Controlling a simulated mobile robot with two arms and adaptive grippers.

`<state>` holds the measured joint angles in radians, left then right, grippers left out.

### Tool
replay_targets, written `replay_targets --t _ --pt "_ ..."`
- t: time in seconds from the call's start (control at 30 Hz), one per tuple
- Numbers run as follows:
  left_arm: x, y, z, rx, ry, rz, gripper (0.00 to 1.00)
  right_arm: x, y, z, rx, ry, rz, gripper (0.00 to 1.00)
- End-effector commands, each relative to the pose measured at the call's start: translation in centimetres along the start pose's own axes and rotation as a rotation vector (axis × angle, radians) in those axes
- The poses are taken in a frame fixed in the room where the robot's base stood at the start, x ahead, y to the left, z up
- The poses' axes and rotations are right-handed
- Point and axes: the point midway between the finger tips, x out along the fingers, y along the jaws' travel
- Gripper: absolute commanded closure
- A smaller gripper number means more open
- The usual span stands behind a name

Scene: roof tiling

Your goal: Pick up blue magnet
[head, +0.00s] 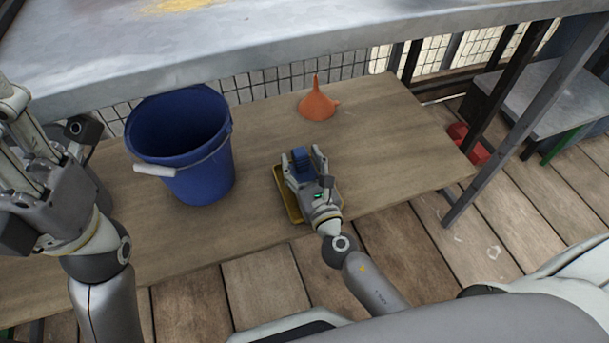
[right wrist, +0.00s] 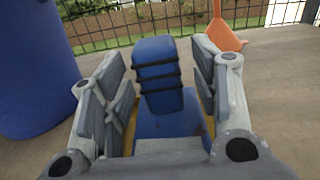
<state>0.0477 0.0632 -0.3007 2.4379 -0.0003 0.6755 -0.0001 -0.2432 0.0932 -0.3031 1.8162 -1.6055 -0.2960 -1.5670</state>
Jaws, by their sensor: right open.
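The blue magnet (head: 301,158) is a blue block with dark bands. It stands over the yellow tray (head: 288,200) on the lower wooden shelf. In the right wrist view the magnet (right wrist: 158,75) rises between the two fingers, with a gap on each side. A flat blue part (right wrist: 168,124) lies at its foot. My right gripper (head: 303,155) is open around the magnet and not closed on it; it also shows in the right wrist view (right wrist: 160,78). My left gripper (head: 45,125) is raised at the left edge, partly cut off, with nothing visible in it.
A blue bucket (head: 205,170) with a pale handle stands left of the tray. An orange funnel (head: 317,104) stands behind the magnet. A metal tabletop (head: 250,45) overhangs the back of the wooden shelf (head: 400,150). A metal leg (head: 500,145) stands at right, near red objects (head: 468,145).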

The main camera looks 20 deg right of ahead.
Motion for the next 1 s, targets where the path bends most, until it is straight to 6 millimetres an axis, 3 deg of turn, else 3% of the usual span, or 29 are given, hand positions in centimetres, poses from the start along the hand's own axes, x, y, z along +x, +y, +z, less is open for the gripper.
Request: replay_targets --t 0.13,0.57,1.0 --pt "-0.04 0.00 0.01 0.000 -0.002 -0.001 0.60 -0.04 0.00 -0.03 0.000 0.001 0.000 0.46" --pt "-0.07 -0.01 0.03 -0.001 -0.003 -0.001 0.60 -0.07 -0.02 -0.04 0.000 0.001 0.000 1.00" --pt "0.28 -0.06 -0.01 0.000 -0.002 -0.002 0.60 -0.04 -0.04 0.51 0.000 -0.001 -0.001 1.00"
